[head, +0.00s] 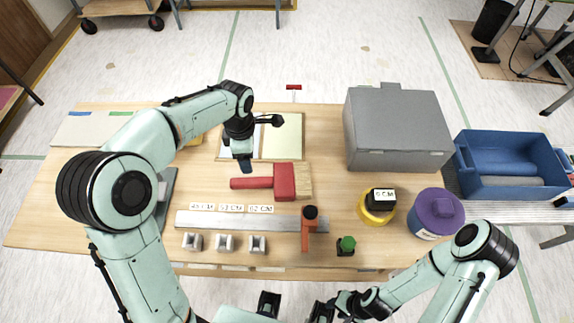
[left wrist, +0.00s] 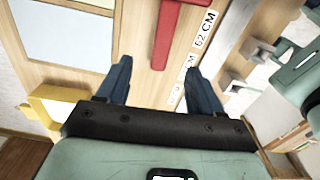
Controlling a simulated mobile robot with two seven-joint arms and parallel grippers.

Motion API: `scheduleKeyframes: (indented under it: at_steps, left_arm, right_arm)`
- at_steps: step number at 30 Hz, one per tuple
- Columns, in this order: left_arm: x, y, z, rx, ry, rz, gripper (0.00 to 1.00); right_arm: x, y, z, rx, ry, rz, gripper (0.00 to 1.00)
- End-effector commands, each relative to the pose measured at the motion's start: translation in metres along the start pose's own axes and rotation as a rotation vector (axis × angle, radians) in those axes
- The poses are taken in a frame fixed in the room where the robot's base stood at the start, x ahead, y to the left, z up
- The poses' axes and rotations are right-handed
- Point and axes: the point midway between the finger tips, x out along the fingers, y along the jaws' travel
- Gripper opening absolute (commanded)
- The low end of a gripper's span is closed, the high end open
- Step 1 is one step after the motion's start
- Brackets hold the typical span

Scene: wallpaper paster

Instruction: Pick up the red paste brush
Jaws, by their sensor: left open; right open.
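The red paste brush (head: 284,180) lies flat on the wooden table, its handle pointing left and its pale bristles right. My left gripper (head: 246,166) is above the table just behind the handle. In the left wrist view my left gripper (left wrist: 159,67) is open, with the end of the red handle (left wrist: 168,38) showing between the fingertips. It is not closed on the handle. My right gripper (head: 294,307) is open and empty at the bottom edge, in front of the table.
A steel ruler (head: 270,221) with number labels lies in front of the brush. An orange-handled tool (head: 308,230) is to its right. A grey box (head: 395,130), a yellow tape roll (head: 365,213) and a purple-lidded pot (head: 436,225) stand farther right. A blue bin (head: 500,192) is beyond.

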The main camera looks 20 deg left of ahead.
Motion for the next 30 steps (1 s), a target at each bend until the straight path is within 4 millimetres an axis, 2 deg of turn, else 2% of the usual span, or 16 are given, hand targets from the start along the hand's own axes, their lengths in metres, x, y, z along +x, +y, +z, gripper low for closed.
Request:
scheduleKeyframes:
  at_steps: [10,17,25,30]
  left_arm:
    - [0.064,-0.002,0.0,0.001,0.002,-0.006,0.66]
    - [0.081,-0.001,0.0,0.001,0.001,-0.003,0.66]
    - [0.119,-0.004,-0.002,0.001,0.002,-0.004,0.66]
    - [0.131,-0.004,-0.001,0.001,0.0,-0.001,0.66]
  right_arm:
    - [0.006,0.003,0.002,0.002,-0.004,0.002,0.43]
    - [0.007,0.003,0.002,0.002,-0.004,0.001,0.43]
    - [0.006,0.003,0.002,0.002,-0.003,0.001,0.43]
    - [0.006,0.003,0.002,0.002,-0.003,0.001,0.43]
